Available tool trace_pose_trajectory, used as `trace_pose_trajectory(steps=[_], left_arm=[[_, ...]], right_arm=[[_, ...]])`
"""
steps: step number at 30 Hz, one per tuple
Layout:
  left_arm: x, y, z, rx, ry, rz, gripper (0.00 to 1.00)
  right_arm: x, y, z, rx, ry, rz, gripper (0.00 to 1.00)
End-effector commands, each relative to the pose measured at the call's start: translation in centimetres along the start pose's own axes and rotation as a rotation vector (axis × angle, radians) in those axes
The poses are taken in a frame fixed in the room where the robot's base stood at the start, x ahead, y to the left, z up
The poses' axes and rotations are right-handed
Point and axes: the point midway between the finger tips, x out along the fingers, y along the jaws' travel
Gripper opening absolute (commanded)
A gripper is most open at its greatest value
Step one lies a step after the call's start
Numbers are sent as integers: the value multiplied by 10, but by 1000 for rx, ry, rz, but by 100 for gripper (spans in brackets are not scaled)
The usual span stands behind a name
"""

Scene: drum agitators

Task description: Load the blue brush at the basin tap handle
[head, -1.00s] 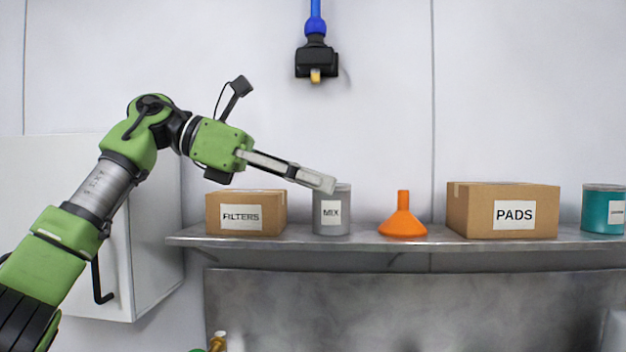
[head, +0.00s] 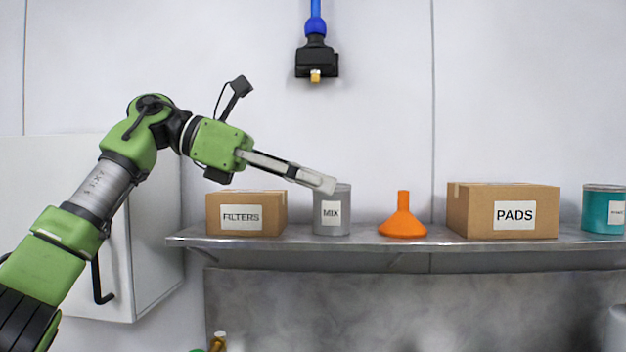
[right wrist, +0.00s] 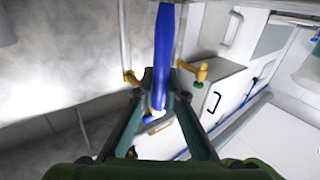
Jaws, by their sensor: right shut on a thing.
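In the right wrist view a long blue handle, the blue brush (right wrist: 163,55), stands between the fingers of my right gripper (right wrist: 158,90). The fingers are shut on it. Its bristle end cannot be made out. A brass tap (right wrist: 200,73) with a green part is just right of the brush, apart from it in the picture. Another brass piece (right wrist: 130,77) is to the left. In the head view brass (head: 219,343) shows at the bottom edge. My left gripper (head: 330,184) is seen side-on in front of the shelf, so its opening is unclear. My right gripper is outside the head view.
A metal shelf (head: 450,243) holds a FILTERS box (head: 240,200), a MIX can (head: 332,222), an orange funnel (head: 402,220), a PADS box (head: 480,200) and a teal can (head: 600,195). A black fitting (head: 316,62) hangs on a blue hose above. A white cabinet (head: 155,240) is at left.

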Motion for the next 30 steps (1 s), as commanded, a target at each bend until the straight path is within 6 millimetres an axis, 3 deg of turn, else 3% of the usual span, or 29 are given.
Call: trace_pose_trajectory(steps=[16,30], left_arm=[[-17,-2,48,0,0,0,26],[-19,-2,52,0,0,0,26]], right_arm=[[-41,-8,-35,1,-6,0,0],[-49,-9,-39,0,-2,0,0]])
